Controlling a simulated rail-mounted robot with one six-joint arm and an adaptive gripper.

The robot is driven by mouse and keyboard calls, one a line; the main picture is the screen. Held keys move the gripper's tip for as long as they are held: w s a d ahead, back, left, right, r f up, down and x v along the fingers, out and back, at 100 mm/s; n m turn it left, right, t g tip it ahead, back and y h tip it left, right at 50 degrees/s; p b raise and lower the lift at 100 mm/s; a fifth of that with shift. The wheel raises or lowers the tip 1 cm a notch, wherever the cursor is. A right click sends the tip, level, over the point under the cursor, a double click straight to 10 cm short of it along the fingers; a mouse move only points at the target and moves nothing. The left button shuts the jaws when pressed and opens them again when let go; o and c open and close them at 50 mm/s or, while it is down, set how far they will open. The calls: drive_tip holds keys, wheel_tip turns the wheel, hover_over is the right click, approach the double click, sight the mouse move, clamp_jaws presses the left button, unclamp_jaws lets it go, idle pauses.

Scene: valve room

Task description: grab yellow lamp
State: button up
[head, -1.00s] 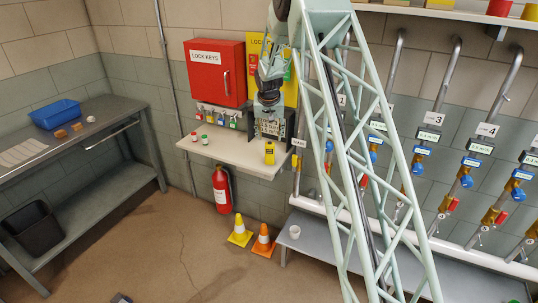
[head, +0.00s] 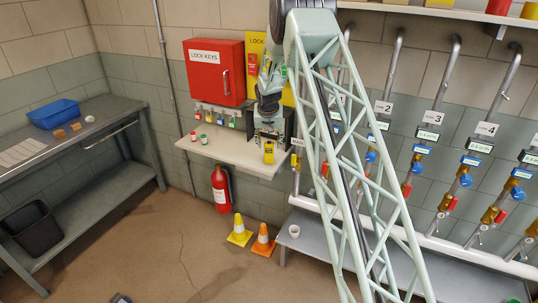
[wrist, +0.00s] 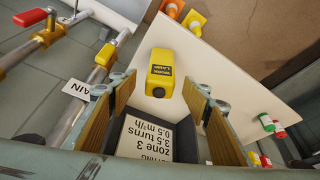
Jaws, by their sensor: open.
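The yellow lamp (head: 269,153) stands on the light wall shelf below my gripper (head: 268,124). In the wrist view the lamp (wrist: 161,72) is a yellow block with a dark label and a black end, just beyond my fingertips and roughly midway between them. My gripper (wrist: 160,82) is open, with brown-padded fingers on either side and nothing held. The lamp looks apart from both fingers; the exact gap in depth cannot be told.
A dark holder with a settings card (wrist: 152,140) sits close behind the lamp, between the fingers in the wrist view. Small red and green-capped items (head: 200,137) stand left on the shelf (head: 228,150). Valve pipes (head: 415,150) rise to the right. Cones (head: 240,232) stand below.

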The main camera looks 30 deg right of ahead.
sight(269, 150)
drive_tip(key=shift+w+d+f, duration=0.1)
drive_tip(key=shift+w+f, duration=0.15)
drive_tip(key=shift+f, duration=0.35)
drive_tip(key=shift+x, duration=2.6)
drive_tip(key=c, duration=1.1)
drive_tip(key=shift+r, duration=0.1)
drive_tip(key=shift+r, duration=4.9)
